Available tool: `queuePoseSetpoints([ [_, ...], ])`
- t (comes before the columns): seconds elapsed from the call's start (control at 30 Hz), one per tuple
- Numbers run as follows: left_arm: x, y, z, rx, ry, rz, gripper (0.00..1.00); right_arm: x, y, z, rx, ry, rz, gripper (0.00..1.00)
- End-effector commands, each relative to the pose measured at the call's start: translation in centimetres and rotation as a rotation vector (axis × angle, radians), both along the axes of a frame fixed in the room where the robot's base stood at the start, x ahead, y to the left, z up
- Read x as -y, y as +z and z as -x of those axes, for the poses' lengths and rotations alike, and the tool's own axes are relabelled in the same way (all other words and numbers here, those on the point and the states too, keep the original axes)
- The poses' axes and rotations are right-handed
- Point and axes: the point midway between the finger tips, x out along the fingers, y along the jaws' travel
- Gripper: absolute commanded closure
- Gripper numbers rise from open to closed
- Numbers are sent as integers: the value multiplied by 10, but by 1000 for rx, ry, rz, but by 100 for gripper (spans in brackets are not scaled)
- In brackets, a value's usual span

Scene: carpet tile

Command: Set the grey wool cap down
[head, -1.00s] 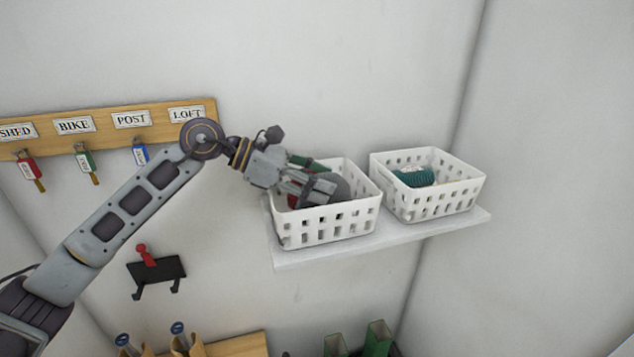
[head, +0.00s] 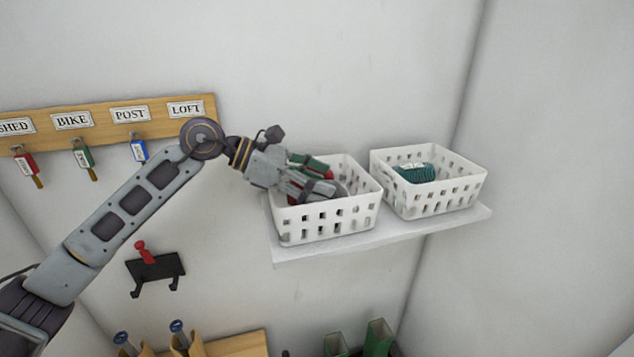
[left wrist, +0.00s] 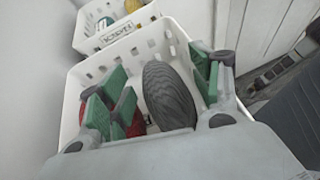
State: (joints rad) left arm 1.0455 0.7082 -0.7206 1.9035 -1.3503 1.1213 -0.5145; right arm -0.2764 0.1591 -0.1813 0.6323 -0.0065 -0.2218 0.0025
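The grey ribbed wool cap (left wrist: 168,95) sits inside the left white basket (head: 330,222), as the left wrist view shows. In the head view it is mostly hidden behind my gripper and the basket wall. My left gripper (head: 322,180) reaches into the top of this basket. Its green-padded fingers stand apart on either side of the cap, with gaps showing between pads and cap. A red item (left wrist: 134,123) lies beside the cap, partly hidden by a finger. My right gripper is not in view.
The right white basket (head: 432,200) holds a teal knitted item (head: 415,173) on the same white shelf (head: 385,234). A labelled key rack (head: 100,122) and a black hook plate (head: 157,273) are on the wall. Walls stand behind and to the right.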

Motion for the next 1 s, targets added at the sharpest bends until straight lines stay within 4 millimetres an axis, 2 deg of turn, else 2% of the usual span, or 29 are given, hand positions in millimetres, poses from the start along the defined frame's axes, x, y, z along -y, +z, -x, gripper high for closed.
queuePoseSetpoints([
  [0.4, 0, 1, 0, 0, 0, 0, 33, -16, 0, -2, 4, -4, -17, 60],
  [0.8, -1, 15, 0, 0, 1, 0, 33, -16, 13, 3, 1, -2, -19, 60],
  [1.0, -30, 26, 4, 0, 3, -1, 33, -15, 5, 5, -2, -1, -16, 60],
])
